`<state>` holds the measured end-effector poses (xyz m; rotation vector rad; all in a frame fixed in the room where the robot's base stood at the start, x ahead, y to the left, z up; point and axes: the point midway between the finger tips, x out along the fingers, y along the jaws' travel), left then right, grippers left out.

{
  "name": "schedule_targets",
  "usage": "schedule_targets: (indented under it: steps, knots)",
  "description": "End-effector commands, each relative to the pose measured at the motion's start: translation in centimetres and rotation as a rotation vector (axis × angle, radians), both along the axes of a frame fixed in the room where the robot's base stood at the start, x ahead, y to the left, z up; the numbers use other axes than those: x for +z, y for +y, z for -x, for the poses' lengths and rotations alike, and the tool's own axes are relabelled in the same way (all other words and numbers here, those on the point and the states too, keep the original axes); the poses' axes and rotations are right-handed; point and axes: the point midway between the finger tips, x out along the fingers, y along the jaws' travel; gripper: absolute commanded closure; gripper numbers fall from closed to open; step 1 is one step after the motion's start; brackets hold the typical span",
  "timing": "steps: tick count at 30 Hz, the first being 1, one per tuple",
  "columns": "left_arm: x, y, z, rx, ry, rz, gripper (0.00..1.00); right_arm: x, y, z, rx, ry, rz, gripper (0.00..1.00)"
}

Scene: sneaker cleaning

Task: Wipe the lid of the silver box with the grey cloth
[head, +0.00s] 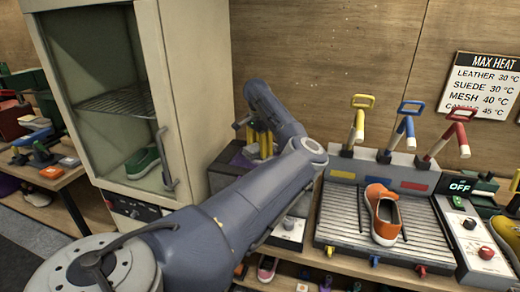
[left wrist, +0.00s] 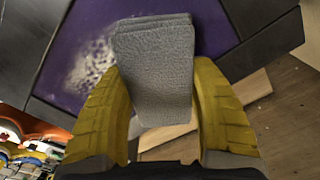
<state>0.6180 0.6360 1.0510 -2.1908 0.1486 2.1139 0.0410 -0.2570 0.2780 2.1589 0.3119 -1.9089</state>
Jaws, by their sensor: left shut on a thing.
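My left gripper (head: 258,146) has yellow fingers and is shut on the grey cloth (left wrist: 155,70), a folded flat pad. The cloth stretches forward from between the fingers, over a purple panel (left wrist: 215,28) framed in dark grey. A whitish speckled patch (left wrist: 90,70) shows on the panel left of the cloth. In the head view the purple panel (head: 240,160) tops a dark grey box (head: 222,176), mostly hidden by my left arm. I cannot tell whether the cloth touches the panel. No plainly silver box shows. My right gripper is not in view.
A cream cabinet (head: 185,85) with a green shoe (head: 142,162) stands left of the box. On the right, an orange shoe (head: 382,214) sits on a ribbed plate (head: 342,212) below three coloured levers (head: 406,124). A wooden wall rises behind.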

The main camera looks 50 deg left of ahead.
Motion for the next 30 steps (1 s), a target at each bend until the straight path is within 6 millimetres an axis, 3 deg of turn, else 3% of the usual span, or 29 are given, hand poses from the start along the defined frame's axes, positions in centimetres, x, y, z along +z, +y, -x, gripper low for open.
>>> schedule_targets:
  steps: [30]
  knots:
    - [0.0, -3.0, 5.2, 0.001, -0.001, 0.001, 0.75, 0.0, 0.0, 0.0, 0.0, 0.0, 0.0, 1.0]
